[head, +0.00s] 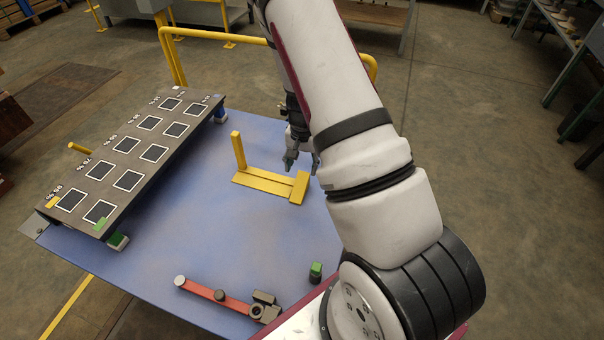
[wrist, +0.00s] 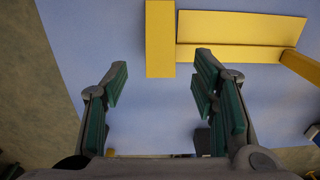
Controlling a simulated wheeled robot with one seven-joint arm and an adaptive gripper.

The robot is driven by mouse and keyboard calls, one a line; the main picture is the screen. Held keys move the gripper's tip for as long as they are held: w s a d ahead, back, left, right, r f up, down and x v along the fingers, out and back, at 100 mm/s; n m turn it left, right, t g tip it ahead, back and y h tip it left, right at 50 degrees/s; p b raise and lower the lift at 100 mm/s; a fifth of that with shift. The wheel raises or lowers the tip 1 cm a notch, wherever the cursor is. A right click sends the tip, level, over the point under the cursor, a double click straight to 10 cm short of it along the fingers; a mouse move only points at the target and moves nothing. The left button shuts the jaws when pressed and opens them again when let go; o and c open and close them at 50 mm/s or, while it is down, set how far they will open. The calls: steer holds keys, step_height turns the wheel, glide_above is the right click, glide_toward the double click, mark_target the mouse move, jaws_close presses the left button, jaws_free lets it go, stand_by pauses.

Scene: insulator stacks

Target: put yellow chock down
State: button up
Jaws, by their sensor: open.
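The yellow chock (head: 300,187) looks like a short yellow block on the blue table, at the right end of a long yellow angle piece (head: 262,183) with an upright post. In the wrist view the chock (wrist: 160,40) lies at the top centre, beside the end of the angle piece (wrist: 235,28); whether they touch I cannot tell. My gripper (head: 303,164) is low over the table just behind the chock. In the wrist view its fingers (wrist: 158,88) are spread with nothing between them, and the chock lies beyond the fingertips, in line with the gap.
A dark sloped board (head: 128,160) with white-framed squares stands along the table's left side. A red bar with a clamp (head: 225,299) and a small green block (head: 316,271) lie near the front. A yellow rail (head: 215,33) runs behind. The middle of the blue table (head: 190,220) is clear.

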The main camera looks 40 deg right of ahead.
steer(key=s+a+r+n+y, duration=0.1)
steer(key=s+a+r+n, duration=0.1)
steer(key=a+r, duration=0.5)
steer(key=s+a+r+n+t+y, duration=0.1)
steer(key=s+a+r+n, duration=0.15)
steer(key=r, duration=0.85)
steer(key=s+a+r+n+y, duration=0.1)
steer(key=s+a+r, duration=0.2)
steer(key=a+r, duration=0.5)
steer(key=s+r+n+h, duration=0.1)
steer(key=s+r, duration=0.4)
steer(key=s, duration=0.6)
steer(key=s+r+n+h, duration=0.2)
steer(key=s+r+n, duration=0.2)
steer(key=s, duration=0.7)
steer(key=shift+s+a+r+n+p, duration=0.3)
steer(key=shift+s+a+r+n, duration=0.05)
steer(key=shift+r, duration=0.25)
